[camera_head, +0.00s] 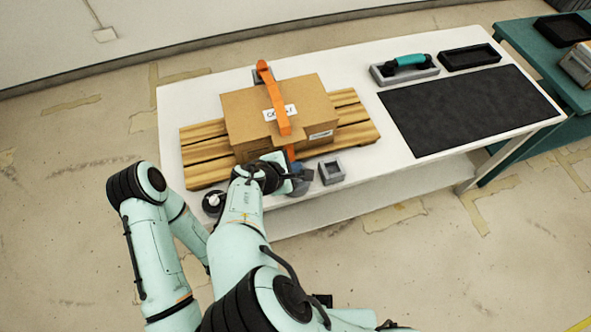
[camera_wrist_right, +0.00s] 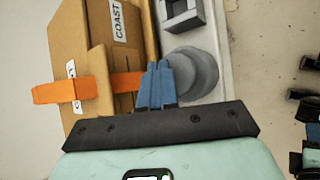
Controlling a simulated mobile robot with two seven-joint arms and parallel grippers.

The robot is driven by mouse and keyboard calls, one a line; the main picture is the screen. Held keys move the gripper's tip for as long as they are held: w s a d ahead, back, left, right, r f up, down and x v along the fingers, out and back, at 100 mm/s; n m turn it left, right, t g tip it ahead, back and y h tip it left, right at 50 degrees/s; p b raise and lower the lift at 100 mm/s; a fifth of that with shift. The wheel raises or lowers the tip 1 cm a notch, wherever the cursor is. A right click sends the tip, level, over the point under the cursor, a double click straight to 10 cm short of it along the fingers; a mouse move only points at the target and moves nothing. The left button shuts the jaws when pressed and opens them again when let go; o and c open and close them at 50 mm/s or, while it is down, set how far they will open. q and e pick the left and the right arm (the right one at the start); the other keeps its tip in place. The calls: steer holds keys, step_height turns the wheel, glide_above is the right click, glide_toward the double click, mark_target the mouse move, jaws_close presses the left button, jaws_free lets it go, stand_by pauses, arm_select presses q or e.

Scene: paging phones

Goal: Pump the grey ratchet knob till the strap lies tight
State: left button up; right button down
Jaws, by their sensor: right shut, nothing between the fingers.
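A cardboard box (camera_head: 240,112) sits on a wooden pallet (camera_head: 355,120) on the white table. An orange strap (camera_head: 275,98) runs over the box; its far end stands up in a hump in the head view. The strap (camera_wrist_right: 85,92) also shows in the right wrist view, running toward the fingers. The round grey ratchet knob (camera_wrist_right: 195,74) is at the box's near side; in the head view it is partly hidden by my wrist. My right gripper (camera_wrist_right: 160,80) is shut and empty, its blue fingertips beside the knob; contact is unclear. My left gripper is out of view.
A small grey square holder (camera_head: 332,172) stands right of the knob. A dark round item with a white top (camera_head: 213,202) is at the near left edge. A black mat (camera_head: 470,110), a teal-handled tool (camera_head: 408,62) and a black tray (camera_head: 470,57) occupy the right side.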

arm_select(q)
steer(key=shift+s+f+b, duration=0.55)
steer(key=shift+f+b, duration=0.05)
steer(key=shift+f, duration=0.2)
arm_select(e)
steer(key=shift+f, duration=1.15)
steer(key=shift+r, duration=0.1)
stand_by(0.5)
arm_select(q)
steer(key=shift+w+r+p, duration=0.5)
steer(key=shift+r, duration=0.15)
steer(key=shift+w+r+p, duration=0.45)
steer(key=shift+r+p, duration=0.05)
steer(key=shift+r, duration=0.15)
arm_select(e)
steer(key=shift+r, duration=1.45)
steer(key=shift+r+p, duration=0.35)
steer(key=shift+r, duration=0.25)
steer(key=shift+w+r+p, duration=0.1)
steer(key=shift+r+p, duration=1.05)
steer(key=shift+r, duration=0.85)
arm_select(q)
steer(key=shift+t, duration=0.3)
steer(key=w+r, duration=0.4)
arm_select(e)
steer(key=shift+f, duration=0.15)
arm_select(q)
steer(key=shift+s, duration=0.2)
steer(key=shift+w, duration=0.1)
